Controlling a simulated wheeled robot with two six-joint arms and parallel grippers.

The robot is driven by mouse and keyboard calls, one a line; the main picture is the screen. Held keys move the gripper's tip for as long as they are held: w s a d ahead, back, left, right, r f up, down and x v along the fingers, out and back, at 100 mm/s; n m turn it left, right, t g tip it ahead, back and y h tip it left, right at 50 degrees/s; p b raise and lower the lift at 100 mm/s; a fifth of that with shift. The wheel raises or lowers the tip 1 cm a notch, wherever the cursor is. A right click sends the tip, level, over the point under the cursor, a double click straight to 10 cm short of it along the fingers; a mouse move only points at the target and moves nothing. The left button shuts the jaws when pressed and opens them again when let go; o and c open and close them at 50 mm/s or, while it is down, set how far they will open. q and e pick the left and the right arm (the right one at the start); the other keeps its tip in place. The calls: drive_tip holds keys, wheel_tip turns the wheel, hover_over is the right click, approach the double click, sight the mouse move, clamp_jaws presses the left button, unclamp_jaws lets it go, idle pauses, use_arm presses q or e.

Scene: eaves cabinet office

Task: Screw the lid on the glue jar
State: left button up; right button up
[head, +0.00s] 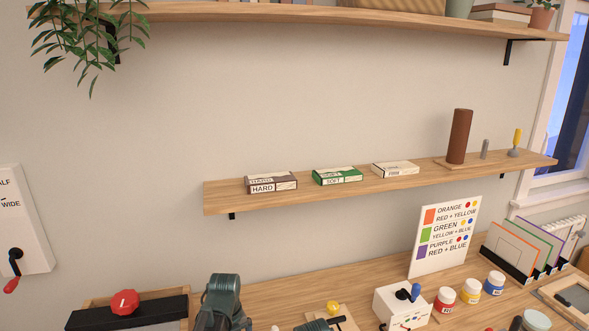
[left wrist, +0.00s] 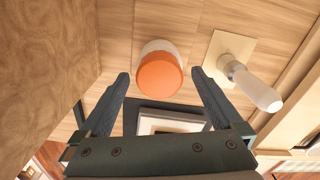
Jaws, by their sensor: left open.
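In the left wrist view, a short pale jar with a bright orange top (left wrist: 160,76) stands on a wooden surface. I cannot tell whether this is the glue jar, or whether the orange part is a separate lid seated on it. My left gripper (left wrist: 161,77) is open, with one dark finger on each side of the orange top. A gap shows between each fingertip and the jar. In the head view only dark arm parts show at the bottom edge, and the left fingertips are hidden. My right gripper is not seen.
A white rounded handle on a pale square plate (left wrist: 215,60) stands right of the jar. In the head view, paint jars (head: 470,291), a white box (head: 397,305) and a colour chart (head: 443,238) occupy the desk's right side. The wall shelf (head: 350,190) holds small boxes.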

use_arm(q)
drive_tip(key=n, duration=0.6)
drive_tip(key=shift+w+n, duration=0.1)
drive_tip(key=shift+n, duration=0.2)
drive_tip(key=n, duration=1.1)
drive_tip(key=shift+n, duration=0.3)
drive_tip(key=n, duration=0.5)
drive_tip(key=shift+a+n, duration=0.1)
drive_tip(key=shift+n, duration=0.3)
